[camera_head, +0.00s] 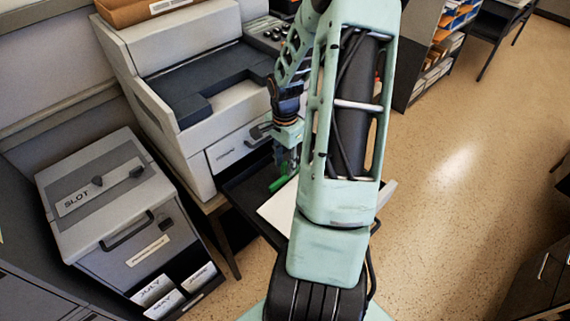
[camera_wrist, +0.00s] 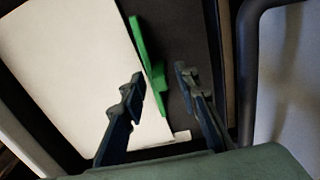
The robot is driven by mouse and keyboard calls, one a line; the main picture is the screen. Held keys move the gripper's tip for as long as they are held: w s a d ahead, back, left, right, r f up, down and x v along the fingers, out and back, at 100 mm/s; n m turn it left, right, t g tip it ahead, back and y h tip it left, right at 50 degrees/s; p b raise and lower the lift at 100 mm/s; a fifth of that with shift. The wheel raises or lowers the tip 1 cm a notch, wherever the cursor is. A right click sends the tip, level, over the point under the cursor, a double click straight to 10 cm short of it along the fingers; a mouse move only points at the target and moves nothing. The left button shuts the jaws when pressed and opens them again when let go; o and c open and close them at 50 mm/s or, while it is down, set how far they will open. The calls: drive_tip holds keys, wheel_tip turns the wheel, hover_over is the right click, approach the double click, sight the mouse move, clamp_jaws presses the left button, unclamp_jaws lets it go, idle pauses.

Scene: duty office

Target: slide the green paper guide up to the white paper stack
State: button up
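The green paper guide (camera_head: 278,184) stands in a dark tray on the front of the printer-like machine. It also shows in the wrist view (camera_wrist: 148,60), along the right edge of the white paper stack (camera_wrist: 75,60). Guide and paper look very close there; I cannot tell whether they touch. The paper (camera_head: 277,212) is partly hidden by my arm in the head view. My gripper (camera_wrist: 158,78) is open, with one finger over the paper side and the other over the dark tray. The guide's lower part lies between the fingers in the picture; I see no grip on it.
The dark tray (camera_head: 243,190) juts out from the grey machine (camera_head: 180,70). A grey box marked SLOT (camera_head: 110,190) stands to the left. In the wrist view, a dark curved bar (camera_wrist: 247,75) runs along the right. Open floor (camera_head: 450,200) lies to the right.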

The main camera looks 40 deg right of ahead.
drive_tip(key=shift+f, duration=0.3)
clamp_jaws()
idle(0.3)
